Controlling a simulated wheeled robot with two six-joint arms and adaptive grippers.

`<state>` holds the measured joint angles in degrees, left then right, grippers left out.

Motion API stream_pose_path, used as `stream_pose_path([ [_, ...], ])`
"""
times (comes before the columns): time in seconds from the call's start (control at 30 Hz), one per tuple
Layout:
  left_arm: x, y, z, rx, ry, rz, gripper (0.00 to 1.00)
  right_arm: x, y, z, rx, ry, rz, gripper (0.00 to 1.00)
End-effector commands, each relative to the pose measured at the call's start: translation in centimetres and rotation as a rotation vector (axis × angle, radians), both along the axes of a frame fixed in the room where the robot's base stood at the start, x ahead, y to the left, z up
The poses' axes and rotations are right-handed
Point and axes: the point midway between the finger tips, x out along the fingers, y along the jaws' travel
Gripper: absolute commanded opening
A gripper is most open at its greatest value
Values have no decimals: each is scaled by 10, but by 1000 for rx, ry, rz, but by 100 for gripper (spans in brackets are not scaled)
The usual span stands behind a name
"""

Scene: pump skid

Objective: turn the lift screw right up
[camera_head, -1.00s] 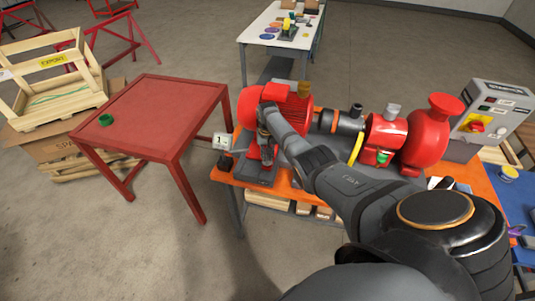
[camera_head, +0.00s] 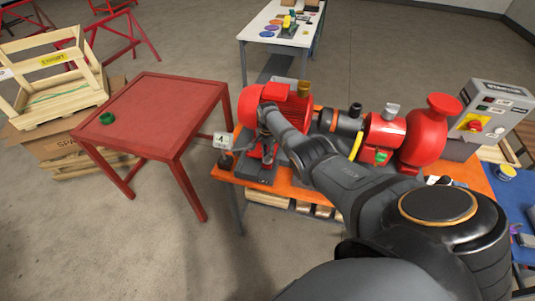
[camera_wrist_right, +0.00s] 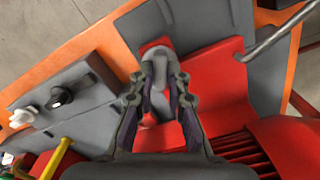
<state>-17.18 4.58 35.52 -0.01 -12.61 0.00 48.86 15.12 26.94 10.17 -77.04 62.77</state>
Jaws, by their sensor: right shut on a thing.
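The red motor (camera_head: 275,105) of the pump set stands at the left end of the orange bench. My right gripper (camera_head: 266,150) is down at the motor's near left foot, partly covered by my own arm. In the right wrist view, the gripper (camera_wrist_right: 160,75) is shut on a grey rounded piece, which I take to be the lift screw (camera_wrist_right: 158,62). Red metal shows behind and beside it. The screw's lower part is hidden, and I cannot tell how far it is turned. My left gripper is not in view.
A small white readout (camera_head: 223,140) stands left of the motor. The red pump (camera_head: 428,130) and control box (camera_head: 490,120) are to the right. A bent metal rod (camera_wrist_right: 275,35) is close by in the wrist view. A red table (camera_head: 150,115) stands left.

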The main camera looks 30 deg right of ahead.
Motion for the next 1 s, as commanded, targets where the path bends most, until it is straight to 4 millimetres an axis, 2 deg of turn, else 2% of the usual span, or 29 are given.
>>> stream_pose_path([
  [0.7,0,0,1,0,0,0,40,2,-1,2,-3,-6,-68,0],
  [0.73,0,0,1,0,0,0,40,2,-1,2,-3,-6,-68,19],
  [0.8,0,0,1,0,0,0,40,2,-1,2,-2,-6,-68,28],
  [0.87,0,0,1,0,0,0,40,1,-1,2,-2,-5,-67,37],
  [1.0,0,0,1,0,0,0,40,1,0,1,-2,-2,-67,38],
])
